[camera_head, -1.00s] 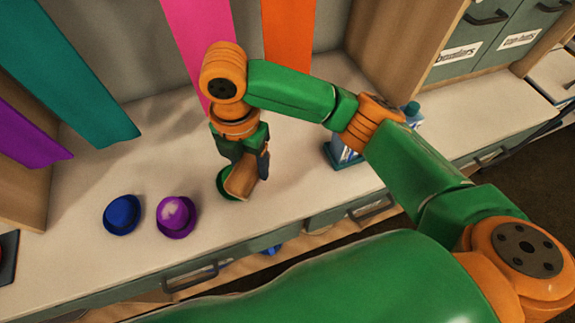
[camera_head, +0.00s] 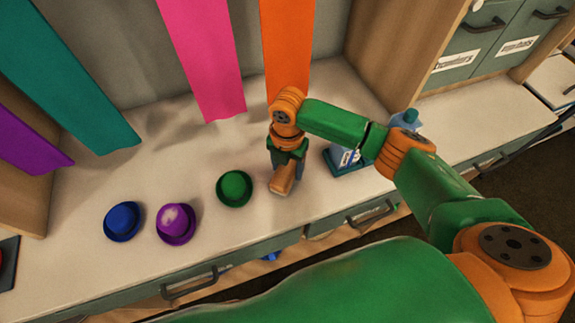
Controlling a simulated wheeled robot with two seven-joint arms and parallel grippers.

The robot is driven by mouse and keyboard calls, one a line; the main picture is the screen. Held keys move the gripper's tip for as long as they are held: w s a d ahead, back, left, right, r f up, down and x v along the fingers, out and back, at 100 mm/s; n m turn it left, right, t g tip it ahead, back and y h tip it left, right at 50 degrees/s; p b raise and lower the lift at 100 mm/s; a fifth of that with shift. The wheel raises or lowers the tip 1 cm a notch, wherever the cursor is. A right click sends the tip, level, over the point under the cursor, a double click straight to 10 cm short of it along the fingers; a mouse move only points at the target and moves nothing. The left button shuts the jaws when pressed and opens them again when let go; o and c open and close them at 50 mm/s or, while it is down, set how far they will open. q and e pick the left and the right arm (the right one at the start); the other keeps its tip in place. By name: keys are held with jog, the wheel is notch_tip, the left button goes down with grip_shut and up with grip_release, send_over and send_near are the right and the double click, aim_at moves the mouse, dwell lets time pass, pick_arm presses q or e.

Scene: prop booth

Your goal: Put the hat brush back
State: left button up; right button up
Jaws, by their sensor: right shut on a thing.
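The hat brush (camera_head: 282,180) has a tan wooden body. My right gripper (camera_head: 286,166) is shut on it, just over the counter to the right of the green hat. I cannot tell whether the brush touches the counter. A green hat (camera_head: 235,187), a purple hat (camera_head: 175,223) with a pale patch on its crown, and a blue hat (camera_head: 122,220) stand in a row on the counter. My left gripper is not in view.
A blue bottle and box-like holder (camera_head: 345,160) stand right of the gripper, partly behind my arm. Coloured strips hang at the back. The white counter (camera_head: 75,255) is clear in front of the hats. Drawers (camera_head: 190,287) lie below its front edge.

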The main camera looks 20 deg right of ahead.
aim_at(287, 168)
jog(key=o, duration=1.3)
jog(key=shift+r, duration=0.1)
notch_tip(287, 168, up, 12)
jog(key=shift+r, duration=0.1)
